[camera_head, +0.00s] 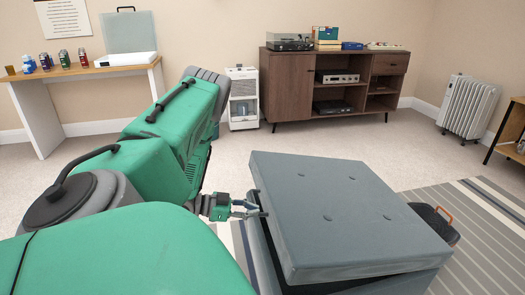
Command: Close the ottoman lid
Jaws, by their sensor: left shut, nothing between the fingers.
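The ottoman (283,262) stands at the lower right, with a grey-blue padded, tufted lid (345,205) over its box. A dark gap shows under the lid's near edge, so the lid looks slightly raised and tilted there. My left gripper (262,207) is shut and empty at the lid's left edge. Its fingertips overlap that edge in the picture; I cannot tell whether they touch it. My green left arm covers much of the lower left. My right gripper is not in view.
A dark object with an orange-brown handle (446,214) sits behind the ottoman's right side on a striped rug (490,210). A wooden cabinet (290,75), a small white unit (243,122) and a white radiator (467,106) stand farther back. Carpet between is clear.

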